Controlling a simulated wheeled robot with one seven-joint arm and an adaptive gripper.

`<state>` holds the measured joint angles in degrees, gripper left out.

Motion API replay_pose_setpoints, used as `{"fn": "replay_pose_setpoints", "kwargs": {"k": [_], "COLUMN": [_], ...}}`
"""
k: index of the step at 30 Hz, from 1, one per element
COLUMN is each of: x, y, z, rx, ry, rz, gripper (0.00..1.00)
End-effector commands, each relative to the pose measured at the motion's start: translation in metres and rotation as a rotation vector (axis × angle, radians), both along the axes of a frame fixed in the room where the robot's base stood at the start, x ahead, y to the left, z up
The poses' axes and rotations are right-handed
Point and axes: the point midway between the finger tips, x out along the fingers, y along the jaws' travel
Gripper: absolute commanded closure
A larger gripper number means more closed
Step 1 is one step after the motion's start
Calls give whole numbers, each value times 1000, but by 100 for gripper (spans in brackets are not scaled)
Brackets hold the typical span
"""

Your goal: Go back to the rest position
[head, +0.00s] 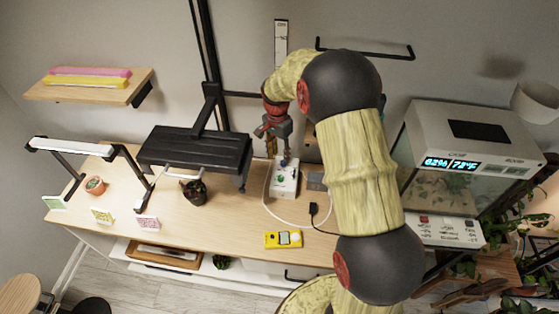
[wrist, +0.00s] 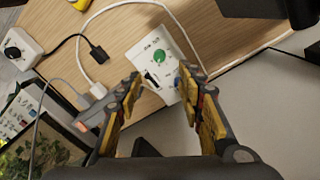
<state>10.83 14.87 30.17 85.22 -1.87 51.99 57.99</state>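My gripper (head: 279,147) is above the back of the wooden table, over a white control box (head: 285,178). In the wrist view my gripper (wrist: 160,78) has its two yellow-and-black fingers spread apart, with nothing held between them. The white control box (wrist: 160,57) shows beyond and between the fingertips, with a round green button and a small dark lever. I cannot tell whether a fingertip touches the box. My arm hides part of the table's right side in the head view.
A terrarium (head: 440,175) with a lit display is at right. A yellow meter (head: 283,240), a black plug (head: 314,209) and a small dark pot (head: 194,191) are on the table. A black wall rail (head: 365,52) is behind my arm.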

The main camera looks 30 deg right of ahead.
Motion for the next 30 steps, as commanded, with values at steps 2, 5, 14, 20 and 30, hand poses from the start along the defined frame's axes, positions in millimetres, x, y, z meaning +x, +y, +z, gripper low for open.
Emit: {"fn": "replay_pose_setpoints", "kwargs": {"k": [2, 5, 14, 20, 30], "x": [0, 0, 0, 0, -53], "y": [0, 0, 0, 0, 12], "z": [2, 2, 2, 2, -5], "rx": [0, 0, 0, 2, 49], "ry": [0, 1, 0, 1, 69], "rz": [0, 0, 0, 44, 406], "gripper": [62, 62, 62, 62, 62]}}
